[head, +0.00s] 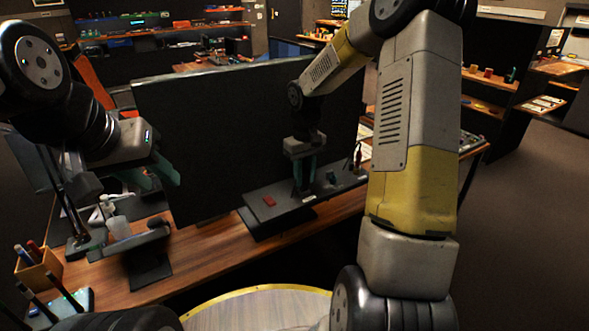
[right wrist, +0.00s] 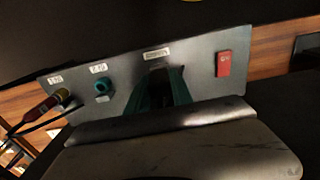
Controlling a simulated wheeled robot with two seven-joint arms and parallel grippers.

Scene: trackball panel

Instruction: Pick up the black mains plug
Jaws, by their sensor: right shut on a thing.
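The black mains plug (right wrist: 157,76) is a dark shape between the teal fingers in the right wrist view, at the grey panel (right wrist: 205,62), below a white label. My right gripper (head: 304,188) points down at the panel (head: 290,212) and is shut on the plug. The fingers hide most of the plug, and I cannot tell whether it is still seated in the panel. In the head view I cannot make it out. My left gripper (head: 152,174) is open and empty, above the left part of the desk.
The panel carries a red block (right wrist: 223,64), a teal round connector (right wrist: 103,86) and a red-and-yellow plug (right wrist: 54,100) with a dark cable. A large black screen (head: 240,130) stands behind. A pen box (head: 40,275) is at the desk's left. Bare wood (head: 210,245) lies in front.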

